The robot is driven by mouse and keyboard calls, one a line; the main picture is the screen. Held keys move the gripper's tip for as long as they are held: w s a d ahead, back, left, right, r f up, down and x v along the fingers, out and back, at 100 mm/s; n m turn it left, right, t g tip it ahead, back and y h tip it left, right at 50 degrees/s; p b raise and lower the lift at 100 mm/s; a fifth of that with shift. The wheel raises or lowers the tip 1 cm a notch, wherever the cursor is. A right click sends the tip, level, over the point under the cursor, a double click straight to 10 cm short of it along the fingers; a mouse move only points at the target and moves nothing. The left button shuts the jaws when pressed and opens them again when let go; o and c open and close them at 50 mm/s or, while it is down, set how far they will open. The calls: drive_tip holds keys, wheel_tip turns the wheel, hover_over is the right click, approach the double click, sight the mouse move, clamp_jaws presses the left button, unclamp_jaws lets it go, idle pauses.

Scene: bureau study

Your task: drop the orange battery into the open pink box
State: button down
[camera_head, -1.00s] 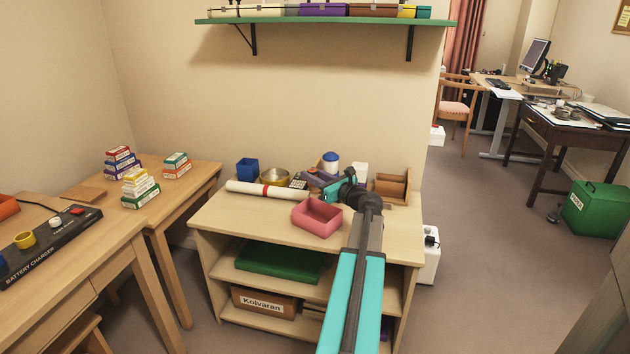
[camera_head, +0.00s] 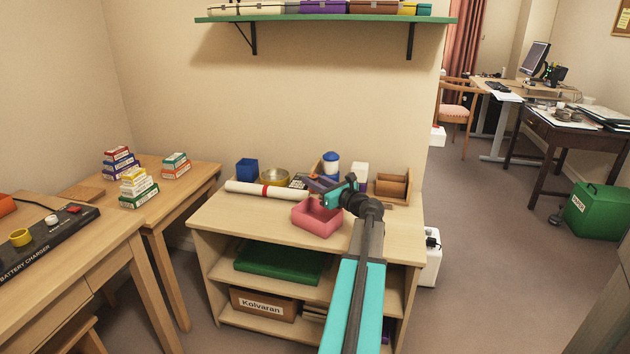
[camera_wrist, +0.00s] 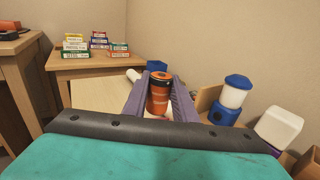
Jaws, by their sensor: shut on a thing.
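The orange battery (camera_wrist: 159,92), with dark bands, is held upright between the two fingers of my gripper (camera_wrist: 158,100) in the wrist view. My gripper (camera_head: 318,186) is shut on it. In the head view the gripper is over the back part of the open pink box (camera_head: 317,220), and the battery cannot be made out there. The pink box stands on the wooden shelf unit's top, its near wall and part of its inside showing. My gripper and wrist cover its back right corner. I cannot tell the height of the gripper above the rim.
The front left of the top is clear. A green wall shelf (camera_head: 330,20) is above.

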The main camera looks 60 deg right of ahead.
drive_tip(key=shift+f+b, duration=1.35)
drive_tip(key=shift+f, duration=0.3)
drive_tip(key=c, duration=1.4)
unclamp_jaws()
drive_tip(key=shift+o, duration=0.2)
drive_tip(key=shift+s, duration=0.1)
drive_tip(key=p+v, duration=0.2)
drive_tip(key=v, duration=1.1)
drive_tip(key=shift+s+a, duration=0.15)
drive_tip(key=shift+s, duration=0.15)
drive_tip(key=shift+r, duration=0.1)
